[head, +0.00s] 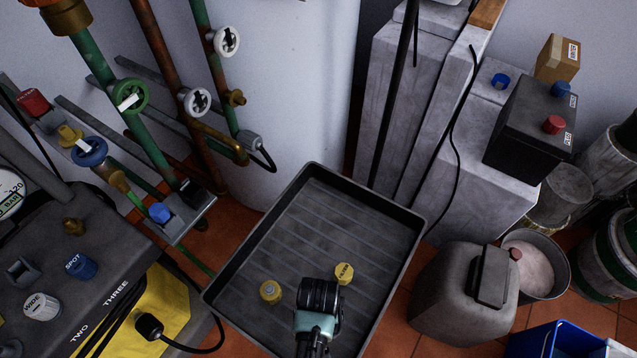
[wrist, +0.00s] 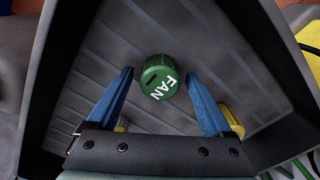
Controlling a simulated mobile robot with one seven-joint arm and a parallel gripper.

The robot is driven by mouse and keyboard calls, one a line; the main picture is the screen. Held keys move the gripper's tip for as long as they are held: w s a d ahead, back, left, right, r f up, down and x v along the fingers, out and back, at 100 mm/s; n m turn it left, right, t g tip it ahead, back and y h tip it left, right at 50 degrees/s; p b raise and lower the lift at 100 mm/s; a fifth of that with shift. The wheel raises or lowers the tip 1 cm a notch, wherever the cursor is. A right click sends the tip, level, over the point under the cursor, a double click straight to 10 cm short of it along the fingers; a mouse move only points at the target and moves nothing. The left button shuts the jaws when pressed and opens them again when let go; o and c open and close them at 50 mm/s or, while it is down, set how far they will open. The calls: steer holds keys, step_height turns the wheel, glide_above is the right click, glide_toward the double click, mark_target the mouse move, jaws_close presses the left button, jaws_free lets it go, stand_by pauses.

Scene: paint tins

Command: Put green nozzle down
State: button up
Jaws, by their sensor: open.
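The green nozzle (wrist: 159,82), marked FAN, sits in the dark ribbed tray (head: 330,205). In the wrist view it shows between the tips of my gripper's two blue fingers, with a gap on each side. My gripper (wrist: 159,74) is open and holds nothing. In the head view my gripper (head: 318,296) is over the front part of the tray and hides the green nozzle.
The tray's back half is clear.

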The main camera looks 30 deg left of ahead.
step_height(320, 180, up, 12)
steer(key=p, duration=0.4)
steer(key=shift+r, duration=0.1)
